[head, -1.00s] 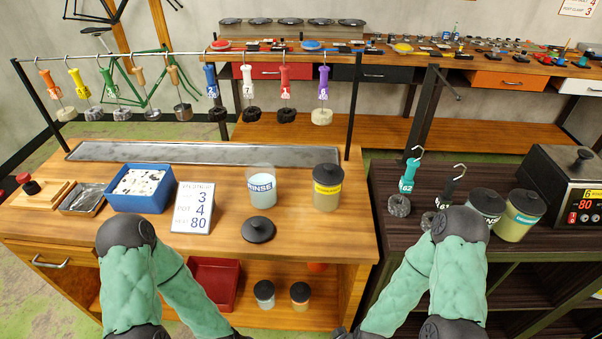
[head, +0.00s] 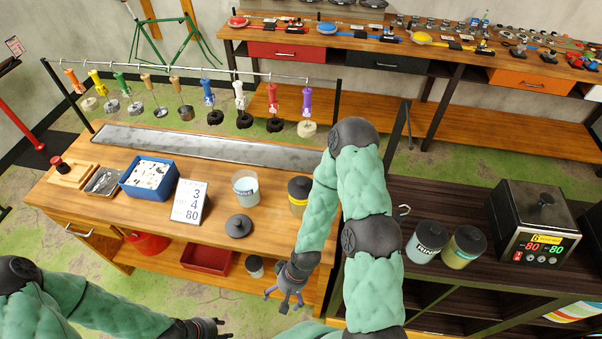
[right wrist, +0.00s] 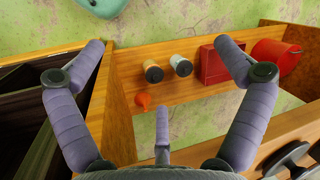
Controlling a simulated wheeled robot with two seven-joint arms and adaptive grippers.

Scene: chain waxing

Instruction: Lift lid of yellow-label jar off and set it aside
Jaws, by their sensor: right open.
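The yellow-label jar (head: 299,204) stands upright on the wooden bench with its dark lid (head: 300,187) on top; my right arm hides its right side. My right gripper (head: 285,302) is open and empty, in front of the bench's front edge and below the jar in the picture. In the right wrist view its fingers (right wrist: 160,65) are spread above the lower shelf, with nothing between them. The yellow-label jar is not clear in that view. My left gripper (head: 213,326) is low at the bottom of the head view, away from the bench top; its fingers are too small to read.
An open RINSE jar (head: 246,190) and a loose black lid (head: 239,226) are left of the yellow-label jar. A number card (head: 189,203) and blue box (head: 148,196) stand further left. A hanging rail (head: 190,70) crosses behind. Two lidded jars (head: 427,243) stand on the dark cabinet.

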